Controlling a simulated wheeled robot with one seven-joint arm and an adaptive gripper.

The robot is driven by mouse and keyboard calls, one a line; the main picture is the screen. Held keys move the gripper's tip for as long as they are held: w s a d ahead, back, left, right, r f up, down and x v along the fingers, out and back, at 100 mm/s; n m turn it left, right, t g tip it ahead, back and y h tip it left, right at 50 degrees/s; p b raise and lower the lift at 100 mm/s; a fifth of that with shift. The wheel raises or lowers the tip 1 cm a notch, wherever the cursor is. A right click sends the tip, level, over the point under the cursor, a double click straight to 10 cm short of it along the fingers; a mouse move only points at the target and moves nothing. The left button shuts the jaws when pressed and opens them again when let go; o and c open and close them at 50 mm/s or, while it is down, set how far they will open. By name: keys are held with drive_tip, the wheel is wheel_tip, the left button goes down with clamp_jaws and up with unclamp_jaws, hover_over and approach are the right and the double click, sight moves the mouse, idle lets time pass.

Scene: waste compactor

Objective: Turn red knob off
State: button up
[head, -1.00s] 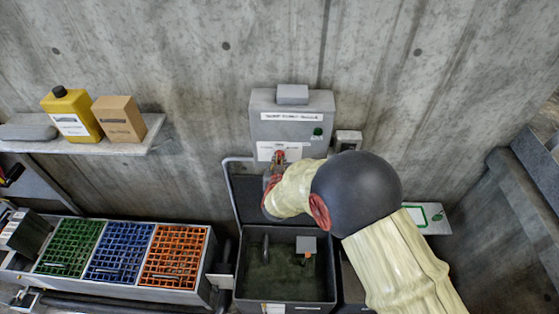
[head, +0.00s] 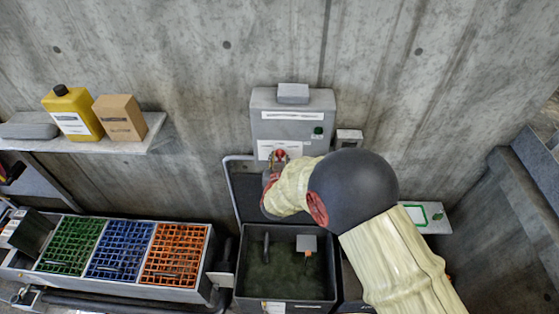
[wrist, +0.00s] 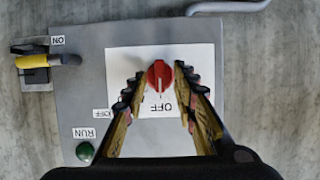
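The red knob (wrist: 160,75) sits on a white label plate on the front of the grey control box (head: 265,100) on the wall. In the wrist view, a pale mark on the knob points down toward the word OFF, which appears upside down. My gripper (wrist: 160,80) is open, with one finger on each side of the knob and narrow gaps showing. Whether the fingertips touch it is hard to tell. In the head view, my gripper (head: 272,174) is at the lower front of the box and partly covers the knob (head: 279,155).
A green RUN button (wrist: 85,152) and a yellow-handled switch (wrist: 70,59) are beside the knob. Below is an open dark bin (head: 285,306). Colored crates (head: 115,292) stand at left, under a shelf (head: 150,140) with a yellow bottle (head: 72,112) and a box.

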drive_tip(key=v, duration=1.2)
idle(0.4)
